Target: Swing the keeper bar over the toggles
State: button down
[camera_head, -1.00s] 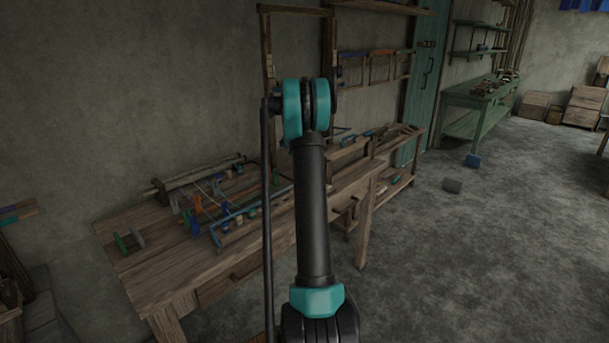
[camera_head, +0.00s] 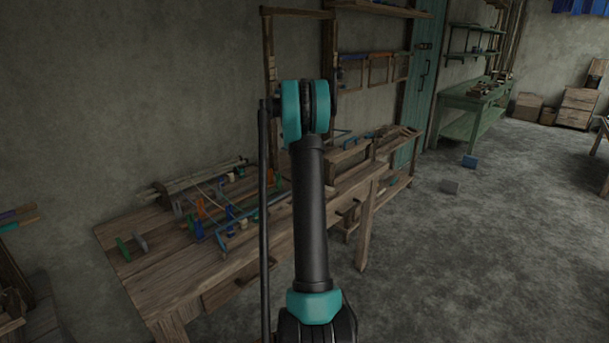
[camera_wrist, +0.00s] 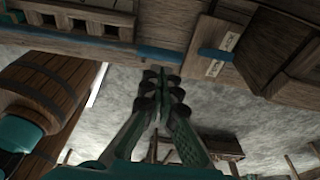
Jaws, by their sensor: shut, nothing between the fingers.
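My gripper (camera_wrist: 160,80) is in the wrist view, its fingers together with nothing between them. Its tips point at wooden beams, close to a short blue bar (camera_wrist: 158,55); I cannot tell whether they touch. A second blue bar (camera_wrist: 215,55) lies to the right by a pale plate. In the head view a long blue bar (camera_head: 235,222) lies on the wooden bench, near upright orange (camera_head: 201,210), blue (camera_head: 197,228) and green (camera_head: 123,249) pieces. I cannot tell which are the keeper bar and toggles. My arm hides part of the bench, and my gripper is not visible there.
The wooden bench (camera_head: 160,278) stands against the wall, with a bundle of rods (camera_head: 195,180) at its back. A green table (camera_head: 460,103) is at the back right.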

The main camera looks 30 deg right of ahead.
jog(key=w+a+r, duration=0.1)
jog(key=w+a, duration=0.1)
jog(key=w, duration=0.3)
jog(key=shift+w+r, duration=0.4)
jog(key=s+a+n+t, duration=0.3)
jog(key=s+a+n, duration=1.3)
jog(key=s+a, duration=0.15)
jog(key=s+a+f+n+t, duration=0.1)
jog(key=s+a+f+n, duration=0.2)
jog(key=s, duration=0.5)
jog(key=s+a+f+n+t, duration=0.1)
jog(key=s+a+f+n, duration=0.3)
jog(key=s+n, duration=0.3)
jog(key=s+a+f+n+t, duration=0.1)
jog(key=s+a+f+n, duration=0.3)
jog(key=s, duration=0.6)
jog(key=shift+s+a+f+n+y, duration=0.2)
jog(key=shift+f+n+y, duration=0.2)
jog(key=shift+n, duration=0.3)
